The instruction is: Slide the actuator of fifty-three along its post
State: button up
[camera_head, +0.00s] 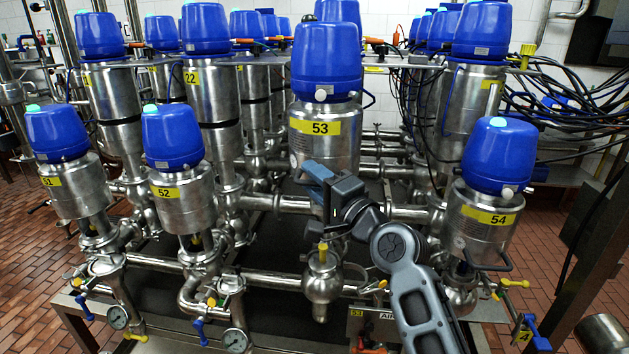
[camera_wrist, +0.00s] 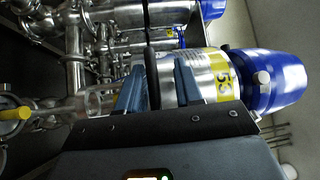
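The actuator of fifty-three (camera_head: 326,62) has a blue cap over a steel cylinder with a yellow label "53". It sits higher than its neighbours 52 and 54 in the head view. In the wrist view it lies sideways, with its blue cap (camera_wrist: 272,78) at the right and its label (camera_wrist: 219,79) upright. My gripper (camera_head: 318,178) is at the cylinder's lower end. Its two blue fingers (camera_wrist: 158,68) stand apart around a dark ring or handle, with gaps on both sides.
Actuator 52 (camera_head: 180,160) stands to the left and actuator 54 (camera_head: 487,180) to the right. Horizontal steel pipes (camera_head: 270,283) run below. Taller actuators crowd behind, with black cables (camera_head: 560,110) at the right. A gauge (camera_head: 235,340) is at the lower front.

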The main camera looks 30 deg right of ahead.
jog(key=shift+s+d+f, duration=0.1)
jog(key=shift+s+f, duration=0.15)
jog(key=shift+s, duration=0.2)
jog(key=r+b+v, duration=0.1)
jog(key=v, duration=0.5)
jog(key=shift+s+f+b, duration=0.3)
jog(key=shift+s+f, duration=0.05)
jog(key=shift+s, duration=0.1)
jog(key=shift+d, duration=0.1)
